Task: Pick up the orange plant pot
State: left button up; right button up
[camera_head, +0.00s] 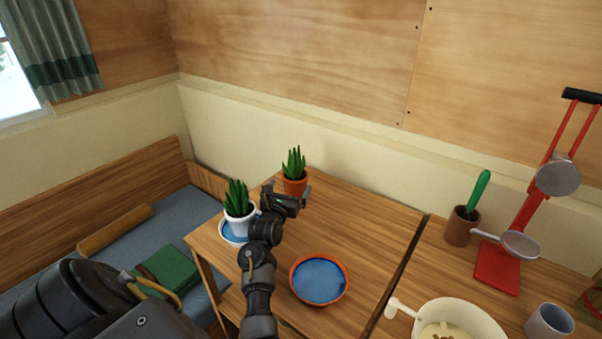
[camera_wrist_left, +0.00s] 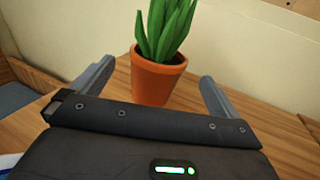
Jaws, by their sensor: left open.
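The orange plant pot (camera_head: 295,186) stands upright on the wooden table near the wall, with a spiky green plant in it. In the left wrist view the orange pot (camera_wrist_left: 155,80) is straight ahead, just beyond the fingertips and between their lines. My left gripper (camera_head: 285,196) is open and empty, just in front of the pot; its two fingers (camera_wrist_left: 157,82) show apart in the wrist view. The gripper hides a lower part of the pot in the head view. My right gripper is not in view.
A white pot with a similar plant (camera_head: 238,212) stands on a saucer close left of my gripper. An orange-rimmed blue dish (camera_head: 319,280) lies to the right. A white bowl (camera_head: 476,311), brown cup (camera_head: 460,228) and red stand (camera_head: 499,268) are farther right. The wall is close behind the orange pot.

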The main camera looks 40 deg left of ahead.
aim_at(291, 183)
pick_arm(q)
jog(key=shift+w+f, duration=0.1)
jog(key=shift+w, duration=0.15)
jog(key=shift+x, duration=0.8)
jog(key=shift+w+a, duration=0.1)
jog(key=shift+a, duration=0.05)
jog(key=shift+w+a+p, duration=0.2)
jog(key=shift+w+p, duration=0.3)
jog(key=shift+p, duration=0.05)
jog(key=p+x, duration=0.1)
jog(key=x, duration=0.2)
jog(key=shift+a, duration=0.1)
jog(key=shift+w+a+f, duration=0.15)
jog(key=shift+w+a, duration=0.05)
jog(key=shift+w, duration=0.3)
jog(key=shift+d, duration=0.1)
jog(key=shift+c, duration=0.6)
jog(key=c, duration=1.2)
